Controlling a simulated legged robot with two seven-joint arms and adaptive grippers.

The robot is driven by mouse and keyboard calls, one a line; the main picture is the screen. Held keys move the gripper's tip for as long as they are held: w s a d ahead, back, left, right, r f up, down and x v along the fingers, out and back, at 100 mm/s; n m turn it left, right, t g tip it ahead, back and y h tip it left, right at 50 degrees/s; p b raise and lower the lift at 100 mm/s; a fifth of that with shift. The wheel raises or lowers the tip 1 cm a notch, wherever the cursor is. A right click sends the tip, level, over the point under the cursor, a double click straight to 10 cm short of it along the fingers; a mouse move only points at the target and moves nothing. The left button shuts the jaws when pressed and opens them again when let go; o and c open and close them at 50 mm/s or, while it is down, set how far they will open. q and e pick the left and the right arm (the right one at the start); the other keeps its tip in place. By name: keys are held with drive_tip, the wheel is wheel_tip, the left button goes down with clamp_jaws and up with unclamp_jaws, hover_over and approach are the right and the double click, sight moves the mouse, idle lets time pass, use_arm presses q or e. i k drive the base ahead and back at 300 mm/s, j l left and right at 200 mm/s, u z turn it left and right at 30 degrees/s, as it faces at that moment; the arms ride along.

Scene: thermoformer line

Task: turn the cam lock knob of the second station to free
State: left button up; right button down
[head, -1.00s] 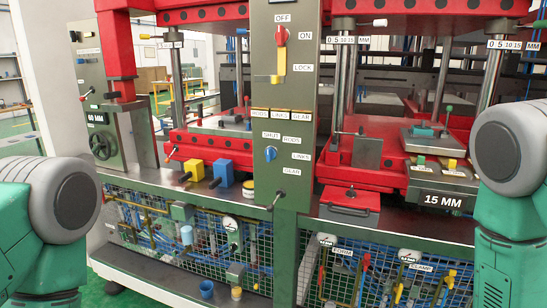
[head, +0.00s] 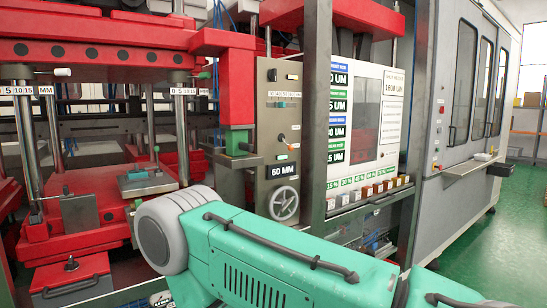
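A grey control panel (head: 262,110) stands right of the red press, with a 60 MM label and a spoked handwheel (head: 284,203) low on it. A small red-tipped knob or lever (head: 283,138) sits mid-panel. A dark selector (head: 272,75) and a light-coloured one are near the top. Their labels are too small to read, so I cannot tell whether any is the cam lock knob. My green and grey arm crosses the lower middle and hides what is behind it. Neither gripper is in view.
The red press (head: 110,50) has steel columns and a red box (head: 70,278) at lower left. A white board (head: 360,120) with UM labels stands right of the panel, above a row of small coloured blocks (head: 372,190). A grey cabinet (head: 455,100) and open green floor (head: 510,225) lie at right.

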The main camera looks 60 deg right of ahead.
sight(272, 74)
drive_tip(key=z, duration=1.8)
